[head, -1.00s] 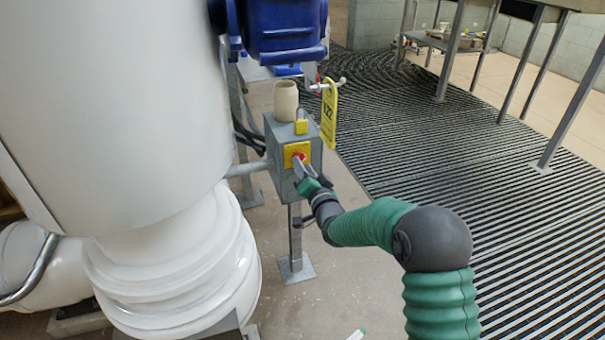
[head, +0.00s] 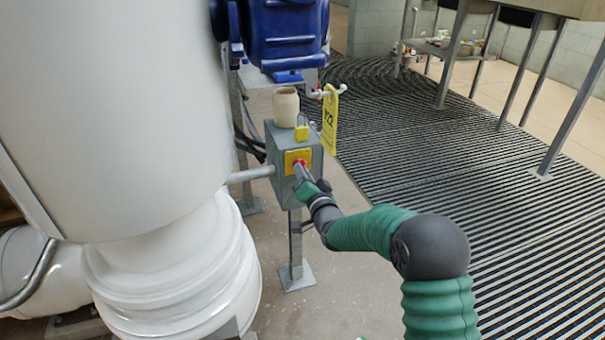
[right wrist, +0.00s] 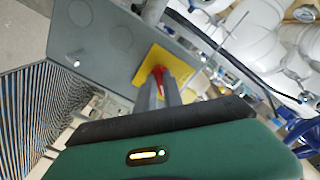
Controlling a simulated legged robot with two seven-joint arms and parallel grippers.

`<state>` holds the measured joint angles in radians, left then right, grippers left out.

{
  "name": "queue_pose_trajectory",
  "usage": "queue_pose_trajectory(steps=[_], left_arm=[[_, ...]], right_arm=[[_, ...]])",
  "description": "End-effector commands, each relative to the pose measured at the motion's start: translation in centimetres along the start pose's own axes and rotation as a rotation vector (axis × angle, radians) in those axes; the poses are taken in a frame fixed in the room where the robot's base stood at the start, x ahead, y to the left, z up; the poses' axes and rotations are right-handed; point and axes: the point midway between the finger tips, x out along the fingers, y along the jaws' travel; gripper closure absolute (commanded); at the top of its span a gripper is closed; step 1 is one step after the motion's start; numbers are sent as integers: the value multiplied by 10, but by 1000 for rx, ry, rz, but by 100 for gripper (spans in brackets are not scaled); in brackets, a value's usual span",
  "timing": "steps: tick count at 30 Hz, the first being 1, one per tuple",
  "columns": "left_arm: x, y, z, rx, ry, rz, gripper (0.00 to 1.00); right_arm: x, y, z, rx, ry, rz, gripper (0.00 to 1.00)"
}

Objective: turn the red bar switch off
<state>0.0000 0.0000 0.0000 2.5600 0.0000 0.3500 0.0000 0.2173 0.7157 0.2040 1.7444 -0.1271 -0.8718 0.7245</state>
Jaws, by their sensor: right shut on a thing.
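The red bar switch (head: 299,163) sits on a yellow plate (head: 290,160) on the front of a grey box (head: 282,187) on a post. In the right wrist view the red switch (right wrist: 158,74) shows between my finger tips, in front of the yellow plate (right wrist: 178,62). My right gripper (head: 302,172) is at the switch and shut on it; it also shows in the right wrist view (right wrist: 160,90). The fingers hide part of the switch, so its exact angle is hard to tell. My left gripper is not in view.
A beige cup (head: 286,107) and a yellow padlock (head: 302,133) are on top of the box. A yellow tag (head: 330,120) hangs beside it. A large white pipe (head: 115,110) fills the left. Floor grating (head: 440,150) lies open at right.

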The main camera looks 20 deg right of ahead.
Motion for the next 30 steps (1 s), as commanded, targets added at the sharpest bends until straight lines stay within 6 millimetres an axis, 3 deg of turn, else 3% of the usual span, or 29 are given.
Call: queue_pose_trajectory(steps=[11,30], left_arm=[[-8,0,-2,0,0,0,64],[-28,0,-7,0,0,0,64]], right_arm=[[0,2,-1,-167,-1,5,100],[0,2,-1,-763,-2,4,100]])
